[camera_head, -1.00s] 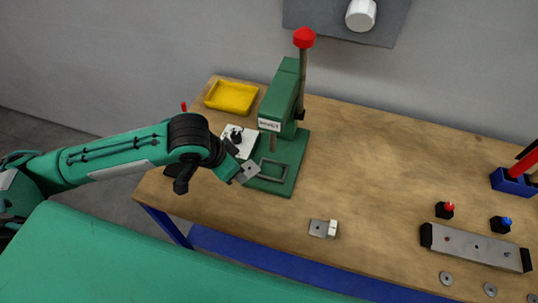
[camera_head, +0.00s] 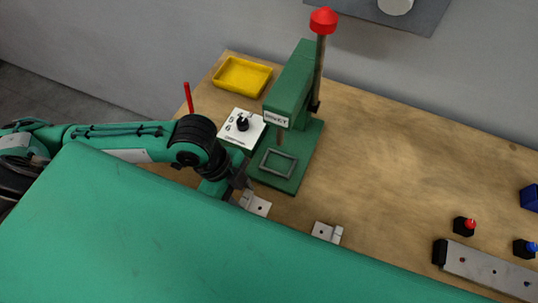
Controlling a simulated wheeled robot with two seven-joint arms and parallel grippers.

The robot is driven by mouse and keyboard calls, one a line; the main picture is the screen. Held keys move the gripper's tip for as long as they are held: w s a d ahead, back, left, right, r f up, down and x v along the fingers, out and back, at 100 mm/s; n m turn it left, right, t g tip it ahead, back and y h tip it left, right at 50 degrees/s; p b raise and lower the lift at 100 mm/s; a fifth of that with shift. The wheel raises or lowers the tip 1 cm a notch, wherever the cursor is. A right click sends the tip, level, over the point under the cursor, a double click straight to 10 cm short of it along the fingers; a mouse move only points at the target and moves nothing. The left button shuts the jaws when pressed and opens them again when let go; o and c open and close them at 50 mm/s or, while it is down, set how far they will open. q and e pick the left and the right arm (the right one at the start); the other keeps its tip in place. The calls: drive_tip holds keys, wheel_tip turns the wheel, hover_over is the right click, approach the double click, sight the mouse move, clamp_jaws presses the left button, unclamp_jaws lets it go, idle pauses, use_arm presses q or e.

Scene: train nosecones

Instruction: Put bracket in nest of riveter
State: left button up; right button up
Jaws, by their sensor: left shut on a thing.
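The green riveter (camera_head: 289,88), marked RIVET, stands at the back of the wooden table with a red-knobbed lever. Its nest (camera_head: 279,163) is a raised rectangular frame on the base, and it looks empty. My left gripper (camera_head: 241,193) is shut on a small silver bracket (camera_head: 258,207) with a hole in it. The gripper and bracket are in front and left of the riveter's base, outside the nest. How high the bracket is above the table I cannot tell. A second silver bracket (camera_head: 327,232) lies on the table to the right. My right gripper is not in view.
A white dial box (camera_head: 243,128) sits left of the riveter, close to my left arm. A yellow tray (camera_head: 242,76) is behind it. A silver bar (camera_head: 491,268) with black ends and red and blue buttons are at the right. The table's middle is clear.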

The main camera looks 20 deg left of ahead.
use_arm(q)
drive_tip(key=w+p, duration=0.1)
drive_tip(key=w, duration=0.8)
drive_tip(key=w+p, duration=0.1)
drive_tip(key=w, duration=0.4)
drive_tip(key=shift+w+d+p, duration=0.25)
drive_tip(key=shift+p, duration=0.1)
drive_tip(key=shift+f+p, duration=0.7)
drive_tip(key=shift+f, duration=1.05)
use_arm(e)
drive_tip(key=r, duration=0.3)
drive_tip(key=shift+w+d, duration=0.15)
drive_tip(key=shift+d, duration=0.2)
use_arm(q)
drive_tip(key=shift+f, duration=0.1)
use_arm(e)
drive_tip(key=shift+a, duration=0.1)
use_arm(q)
drive_tip(key=o, duration=1.1)
drive_tip(key=shift+c, duration=0.2)
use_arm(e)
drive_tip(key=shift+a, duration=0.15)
